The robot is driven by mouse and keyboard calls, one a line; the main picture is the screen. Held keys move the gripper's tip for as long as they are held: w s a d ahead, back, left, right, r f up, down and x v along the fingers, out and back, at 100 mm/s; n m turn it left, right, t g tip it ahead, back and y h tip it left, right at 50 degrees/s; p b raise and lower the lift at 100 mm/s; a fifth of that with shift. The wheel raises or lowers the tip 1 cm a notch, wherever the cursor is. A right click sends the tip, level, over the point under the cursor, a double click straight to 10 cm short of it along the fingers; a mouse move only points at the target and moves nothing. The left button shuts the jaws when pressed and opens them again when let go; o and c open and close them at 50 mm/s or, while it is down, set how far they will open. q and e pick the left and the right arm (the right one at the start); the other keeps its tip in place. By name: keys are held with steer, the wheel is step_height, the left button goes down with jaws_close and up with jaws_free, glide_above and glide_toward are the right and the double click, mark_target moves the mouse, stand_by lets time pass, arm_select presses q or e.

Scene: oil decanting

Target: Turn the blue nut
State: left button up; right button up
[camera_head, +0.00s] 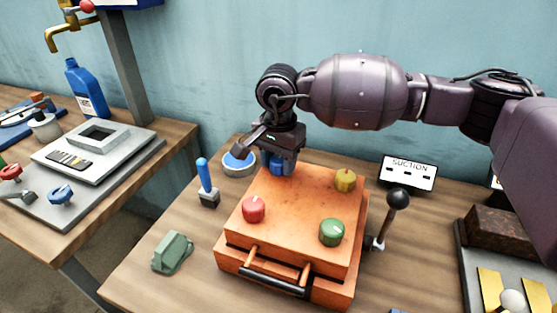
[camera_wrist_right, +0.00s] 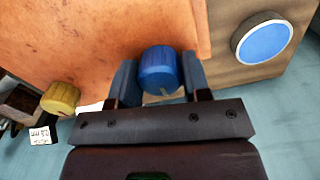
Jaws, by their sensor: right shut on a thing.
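The blue nut (camera_wrist_right: 159,68) is a ribbed round knob on the back left corner of the orange box (camera_head: 298,205). My right gripper (camera_wrist_right: 160,80) is shut on the blue nut, with one finger on each side of it. In the head view the right gripper (camera_head: 277,160) comes down from above at the box's back left corner and hides most of the nut. My left gripper is not in either view.
The box also carries red (camera_head: 253,209), green (camera_head: 332,232) and yellow (camera_head: 345,180) knobs. A black-balled lever (camera_head: 397,199) stands at its right. A round blue-topped dish (camera_head: 240,162) and a blue-handled switch (camera_head: 205,180) stand left. A suction sign (camera_head: 408,172) stands behind.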

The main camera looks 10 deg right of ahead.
mark_target(279, 160)
steer(key=shift+r, duration=0.1)
steer(key=o, duration=0.9)
step_height(279, 160, up, 11)
steer(key=shift+f+p, duration=0.15)
steer(key=shift+p, duration=0.2)
steer(key=shift+s, duration=0.1)
